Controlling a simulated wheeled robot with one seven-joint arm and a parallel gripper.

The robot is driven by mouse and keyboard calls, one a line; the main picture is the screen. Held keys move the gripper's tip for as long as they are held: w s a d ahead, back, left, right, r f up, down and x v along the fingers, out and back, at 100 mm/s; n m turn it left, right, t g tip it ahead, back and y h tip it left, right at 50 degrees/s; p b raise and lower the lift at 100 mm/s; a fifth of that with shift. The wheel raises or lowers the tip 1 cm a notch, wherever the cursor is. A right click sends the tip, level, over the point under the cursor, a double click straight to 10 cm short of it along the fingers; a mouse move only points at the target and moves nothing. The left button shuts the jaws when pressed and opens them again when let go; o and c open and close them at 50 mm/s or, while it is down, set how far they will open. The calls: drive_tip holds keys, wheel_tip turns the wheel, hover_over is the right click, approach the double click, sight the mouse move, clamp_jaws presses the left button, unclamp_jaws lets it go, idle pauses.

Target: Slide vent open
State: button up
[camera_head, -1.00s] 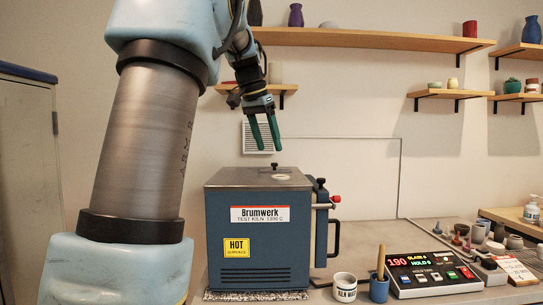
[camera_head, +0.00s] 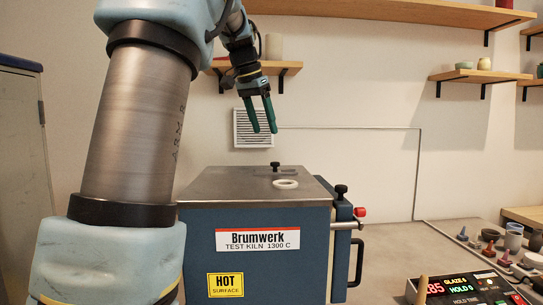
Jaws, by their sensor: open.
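The blue kiln (camera_head: 265,270), labelled Brumwerk, stands on the bench with a grey metal top (camera_head: 220,185). On the top are a small black knob (camera_head: 275,165) on a thin flat plate and, just in front of it, a pale ring (camera_head: 286,184). I take the knob and plate as the sliding vent; how far it covers the opening I cannot tell. My gripper (camera_head: 264,130) points down with its two green fingers apart and empty. In the picture it hangs above the black knob, not touching it.
A black clamp knob (camera_head: 341,190), a red-tipped rod (camera_head: 360,212) and a black handle (camera_head: 358,262) stick out on the kiln's right side. A yellow HOT label (camera_head: 225,285) is on its front. A lit controller (camera_head: 465,290) sits right. A wall grille (camera_head: 241,128) is behind my gripper.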

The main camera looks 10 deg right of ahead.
sight(273, 163)
drive_tip(key=p+x, duration=0.2)
drive_tip(key=x, duration=0.8)
drive_tip(key=shift+f, duration=0.1)
drive_tip(key=shift+s, duration=0.1)
clamp_jaws()
idle(1.1)
